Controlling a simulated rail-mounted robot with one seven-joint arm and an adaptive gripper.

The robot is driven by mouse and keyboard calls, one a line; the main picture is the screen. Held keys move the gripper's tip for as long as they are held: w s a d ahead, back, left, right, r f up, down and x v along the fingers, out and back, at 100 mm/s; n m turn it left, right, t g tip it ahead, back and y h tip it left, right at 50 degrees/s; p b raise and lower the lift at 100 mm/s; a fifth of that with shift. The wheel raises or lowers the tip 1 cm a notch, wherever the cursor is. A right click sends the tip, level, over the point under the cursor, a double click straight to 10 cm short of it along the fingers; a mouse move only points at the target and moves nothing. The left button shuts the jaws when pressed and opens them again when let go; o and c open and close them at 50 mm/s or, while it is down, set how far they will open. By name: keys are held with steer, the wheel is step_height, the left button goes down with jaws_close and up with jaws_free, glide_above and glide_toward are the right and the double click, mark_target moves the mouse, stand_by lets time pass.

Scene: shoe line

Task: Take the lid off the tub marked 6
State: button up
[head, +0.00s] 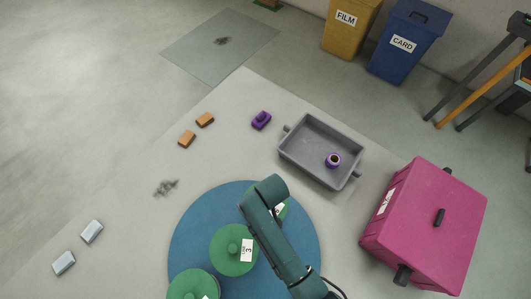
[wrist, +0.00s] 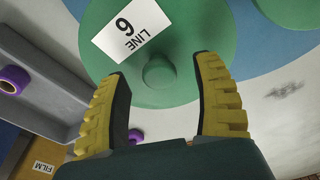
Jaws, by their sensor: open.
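The tub marked 6 has a green lid (wrist: 200,25) with a round knob (wrist: 159,73) and a white "LINE 6" label in the wrist view. My gripper (wrist: 162,68) is open, with its yellow fingers on either side of the knob and a gap to it on both sides. Nothing is held. I cannot tell how far above the lid the fingertips are. In the head view my arm covers most of this tub; only a green edge (head: 283,210) shows, and my gripper is hidden there.
Another green tub marked 3 (head: 227,262) and a further green tub (head: 190,287) share the blue round surface (head: 186,236). A grey tray (head: 300,152) holding a purple ring (head: 333,160) lies beyond. A pink case (head: 430,215) stands right. Purple (head: 261,120) and orange pieces (head: 205,120) lie further off.

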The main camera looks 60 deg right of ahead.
steer(key=shift+w+f, duration=0.1)
steer(key=shift+f, duration=0.8)
jaws_close()
